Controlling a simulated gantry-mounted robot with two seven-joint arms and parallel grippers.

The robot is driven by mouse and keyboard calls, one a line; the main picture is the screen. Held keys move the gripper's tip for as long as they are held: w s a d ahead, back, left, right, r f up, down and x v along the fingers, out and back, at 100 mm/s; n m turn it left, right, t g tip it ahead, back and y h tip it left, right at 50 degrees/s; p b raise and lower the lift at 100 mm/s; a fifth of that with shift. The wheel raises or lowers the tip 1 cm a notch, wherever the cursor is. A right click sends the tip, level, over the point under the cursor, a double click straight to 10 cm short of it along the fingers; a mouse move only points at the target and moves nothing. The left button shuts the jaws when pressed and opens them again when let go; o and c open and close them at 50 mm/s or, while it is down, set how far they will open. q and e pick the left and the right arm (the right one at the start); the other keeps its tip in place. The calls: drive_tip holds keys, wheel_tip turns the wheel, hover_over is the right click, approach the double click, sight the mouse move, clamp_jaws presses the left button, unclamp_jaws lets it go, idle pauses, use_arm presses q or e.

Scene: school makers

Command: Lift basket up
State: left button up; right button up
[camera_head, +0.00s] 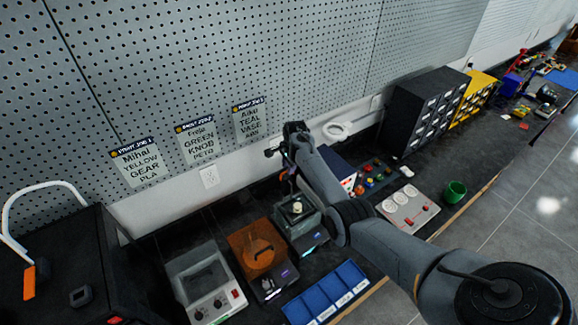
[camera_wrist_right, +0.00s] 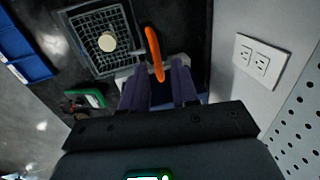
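The basket (camera_wrist_right: 84,26) is a dark wire-mesh tray with a round cream piece (camera_wrist_right: 107,41) in it. It sits in a grey bench machine, and in the head view (camera_head: 298,208) it is partly hidden by my arm. An orange handle bar (camera_wrist_right: 152,48) stands beside the basket in the wrist view; its join to the basket is unclear. My right gripper (camera_wrist_right: 158,74) has its two fingers spread, with the handle's lower end showing between their tips. I cannot tell whether they touch it. In the head view my right forearm hides most of the fingers. My left gripper is not in view.
An orange-lidded machine (camera_head: 256,248) and a grey-white machine (camera_head: 203,285) stand left of the basket's machine. A blue bin tray (camera_head: 325,296) lies in front. A control panel (camera_head: 408,208) and green cup (camera_head: 455,192) are right. The pegboard wall (camera_head: 230,70) is close behind.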

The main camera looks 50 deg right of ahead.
drive_tip(key=shift+o, duration=0.3)
drive_tip(key=shift+s+r, duration=0.1)
drive_tip(key=shift+r, duration=0.35)
wheel_tip(320, 180, up, 10)
drive_tip(key=s, duration=0.1)
drive_tip(key=shift+s+a+f+b, duration=0.15)
drive_tip(key=shift+s+a+b, duration=0.2)
drive_tip(key=shift+s+b, duration=0.1)
drive_tip(key=shift+f, duration=0.1)
